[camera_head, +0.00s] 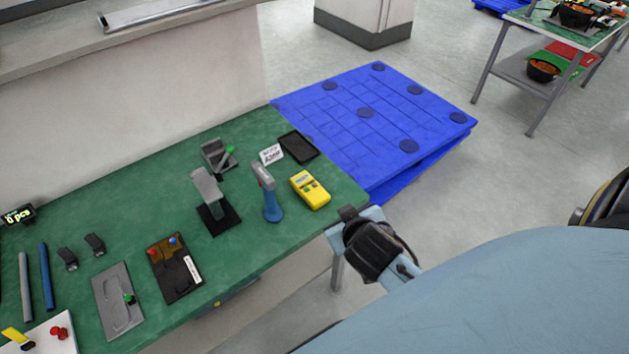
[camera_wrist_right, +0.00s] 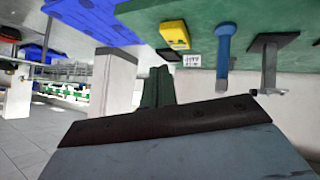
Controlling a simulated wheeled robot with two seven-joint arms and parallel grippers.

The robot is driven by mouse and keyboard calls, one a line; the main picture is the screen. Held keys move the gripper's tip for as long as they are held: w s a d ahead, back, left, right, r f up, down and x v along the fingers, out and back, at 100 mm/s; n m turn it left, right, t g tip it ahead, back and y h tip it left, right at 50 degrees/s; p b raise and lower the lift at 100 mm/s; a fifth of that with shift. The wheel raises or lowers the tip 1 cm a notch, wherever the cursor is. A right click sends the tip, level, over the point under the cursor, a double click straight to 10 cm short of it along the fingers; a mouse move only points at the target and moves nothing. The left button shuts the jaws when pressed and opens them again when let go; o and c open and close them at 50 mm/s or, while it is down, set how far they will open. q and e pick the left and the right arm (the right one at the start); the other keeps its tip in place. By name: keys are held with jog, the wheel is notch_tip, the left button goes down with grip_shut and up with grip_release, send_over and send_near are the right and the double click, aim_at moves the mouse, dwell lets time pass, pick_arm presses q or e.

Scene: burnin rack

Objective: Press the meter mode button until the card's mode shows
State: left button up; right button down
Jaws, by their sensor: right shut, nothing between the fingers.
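The yellow meter (camera_head: 310,190) lies on the green bench near its right end, with a small dark display and buttons on its face. It also shows in the right wrist view (camera_wrist_right: 175,35). A white card (camera_head: 271,154) with black lettering stands behind it; the lettering is too small to read surely. The card also shows in the wrist view (camera_wrist_right: 193,60). My right gripper (camera_head: 348,213) is off the bench's right front corner, apart from the meter. Its fingers (camera_wrist_right: 158,86) are together and empty. My left gripper is in neither view.
A grey device on a black base (camera_head: 213,205) stands farther left. A blue pallet (camera_head: 390,125) adjoins the bench's far right end. Open floor lies beyond.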

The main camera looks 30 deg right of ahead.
jog(key=w+a+r+n+t+y, duration=0.3)
jog(key=w+r+n+t+y, duration=0.45)
jog(key=w+r, duration=0.7)
jog(key=w+f+n+g+y, duration=0.3)
jog(key=w+f+n, duration=0.25)
jog(key=f, duration=0.35)
jog(key=d+f+g+h, duration=0.4)
jog(key=d+f+g, duration=0.1)
jog(key=d, duration=0.3)
jog(key=shift+d+f, duration=0.4)
jog(key=shift+f, duration=0.45)
